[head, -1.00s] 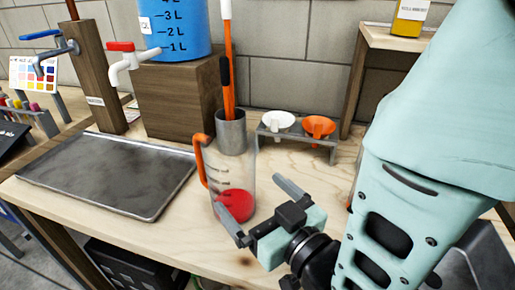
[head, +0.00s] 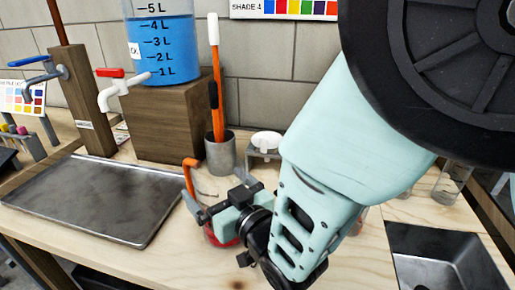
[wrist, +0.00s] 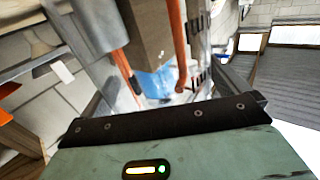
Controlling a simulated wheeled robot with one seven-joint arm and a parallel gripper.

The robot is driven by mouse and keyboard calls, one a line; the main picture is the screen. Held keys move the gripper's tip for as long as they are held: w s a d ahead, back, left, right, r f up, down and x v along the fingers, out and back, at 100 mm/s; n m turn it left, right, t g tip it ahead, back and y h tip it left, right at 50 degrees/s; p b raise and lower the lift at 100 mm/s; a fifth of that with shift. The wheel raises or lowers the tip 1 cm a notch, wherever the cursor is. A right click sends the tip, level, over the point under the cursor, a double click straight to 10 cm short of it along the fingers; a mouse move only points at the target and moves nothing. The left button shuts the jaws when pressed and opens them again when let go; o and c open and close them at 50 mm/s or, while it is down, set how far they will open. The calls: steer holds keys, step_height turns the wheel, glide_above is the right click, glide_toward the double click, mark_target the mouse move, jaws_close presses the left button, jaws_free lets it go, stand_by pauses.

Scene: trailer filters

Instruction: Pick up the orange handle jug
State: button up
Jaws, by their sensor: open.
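The orange handle jug is a clear jug with dark level marks and red contents (head: 214,238). It stands on the wooden table, and its orange handle (head: 188,177) is on its left side. My gripper (head: 212,186) is open, with its fingers at the jug's near side, one to each side of its upper part. It hides most of the jug's body in the head view. In the wrist view the orange handle (wrist: 178,45) and the marked clear wall show ahead, between the spread fingers. I cannot tell whether the fingers touch the jug.
A metal tray (head: 95,200) lies to the left. Behind stand a grey cup (head: 221,155) with orange rods, a wooden block (head: 175,110) under a blue-filled container (head: 160,42) and a red-handled tap (head: 115,85). A white funnel (head: 266,142) is close behind my gripper. A sink (head: 445,262) is at right.

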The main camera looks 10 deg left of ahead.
steer(key=c, duration=0.9)
steer(key=shift+c, duration=0.6)
steer(key=shift+r, duration=0.15)
